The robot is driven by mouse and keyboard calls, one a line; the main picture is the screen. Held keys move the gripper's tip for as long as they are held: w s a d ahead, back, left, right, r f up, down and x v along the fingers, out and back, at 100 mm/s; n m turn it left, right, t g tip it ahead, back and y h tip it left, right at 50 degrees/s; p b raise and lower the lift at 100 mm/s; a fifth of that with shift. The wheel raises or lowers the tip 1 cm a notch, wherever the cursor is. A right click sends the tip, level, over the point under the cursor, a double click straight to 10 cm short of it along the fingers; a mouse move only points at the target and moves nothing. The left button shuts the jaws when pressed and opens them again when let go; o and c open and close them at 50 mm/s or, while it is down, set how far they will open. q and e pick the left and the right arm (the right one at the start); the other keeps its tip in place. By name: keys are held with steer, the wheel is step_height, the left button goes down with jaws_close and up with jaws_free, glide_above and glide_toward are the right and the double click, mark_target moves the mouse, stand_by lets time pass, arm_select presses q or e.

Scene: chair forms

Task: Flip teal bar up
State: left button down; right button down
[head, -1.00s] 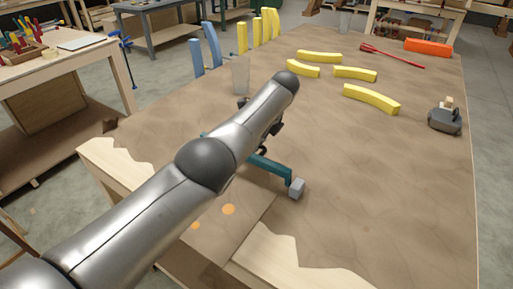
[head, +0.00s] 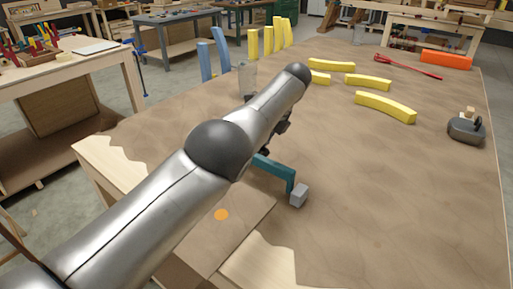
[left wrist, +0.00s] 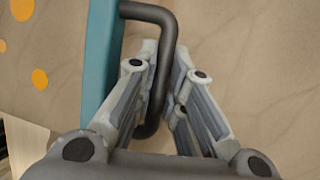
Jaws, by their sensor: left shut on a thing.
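The teal bar (head: 273,171) shows in the head view just above the near part of the brown table, partly hidden behind my left arm. A grey block (head: 299,195) is at its right end. In the left wrist view the teal bar (left wrist: 101,55) runs along the left side, with a dark U-shaped handle (left wrist: 152,12) on it. My left gripper (left wrist: 166,58) has its fingers on either side of the handle's long rod and is shut on it. In the head view its fingers are mostly hidden by the arm. My right gripper is not in view.
Yellow curved pieces (head: 385,107) lie on the brown table (head: 400,190), with upright blue pieces (head: 220,48) at its far left. A dark tool (head: 466,128) sits at the right. The middle right is clear.

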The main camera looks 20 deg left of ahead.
arm_select(q)
steer(key=shift+s+f, duration=0.2)
steer(key=shift+f, duration=0.1)
steer(key=c, duration=1.5)
jaws_free()
steer(key=shift+r, duration=0.15)
